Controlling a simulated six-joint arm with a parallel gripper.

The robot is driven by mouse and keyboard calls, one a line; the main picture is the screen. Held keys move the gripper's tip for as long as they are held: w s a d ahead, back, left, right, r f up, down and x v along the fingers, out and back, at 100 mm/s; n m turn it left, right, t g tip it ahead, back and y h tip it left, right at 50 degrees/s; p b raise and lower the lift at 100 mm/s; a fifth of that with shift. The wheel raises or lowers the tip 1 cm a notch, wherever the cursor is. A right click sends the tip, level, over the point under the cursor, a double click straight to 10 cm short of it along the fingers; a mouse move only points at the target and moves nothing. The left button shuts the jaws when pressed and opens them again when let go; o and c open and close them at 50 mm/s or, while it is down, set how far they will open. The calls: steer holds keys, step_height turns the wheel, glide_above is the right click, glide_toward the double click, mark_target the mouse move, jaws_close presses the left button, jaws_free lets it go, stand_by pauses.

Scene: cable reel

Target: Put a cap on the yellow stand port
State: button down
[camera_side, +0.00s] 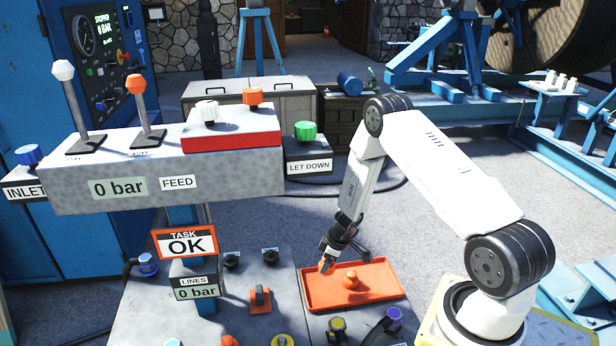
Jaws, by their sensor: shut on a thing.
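My gripper (331,255) points down above the left side of an orange-red tray (388,291). It is shut on a small orange cap (326,266), which looks held just above the tray. A second orange cap (351,280) stands in the middle of the tray. A yellow-ringed part (282,341) is cut by the bottom edge of the picture. Another yellow and dark part (337,328) stands in front of the tray. I cannot tell for sure which of the two is the yellow stand port.
A grey valve block (110,180) with levers overhangs the bench at the left. Dark ports (270,257), an orange bracket (260,299) and a purple-topped fitting (394,315) surround the tray.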

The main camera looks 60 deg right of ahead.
steer(key=shift+s+a+f, duration=0.95)
steer(key=shift+s+f, duration=0.15)
steer(key=shift+s, duration=0.45)
step_height(320, 180, up, 5)
steer(key=n+g+y, duration=0.2)
steer(key=n+g, duration=0.1)
steer(key=n, duration=0.9)
glide_above(282, 339)
steer(key=shift+a, duration=0.1)
steer(key=shift+f, duration=4.35)
steer(key=shift+f, duration=0.3)
jaws_free()
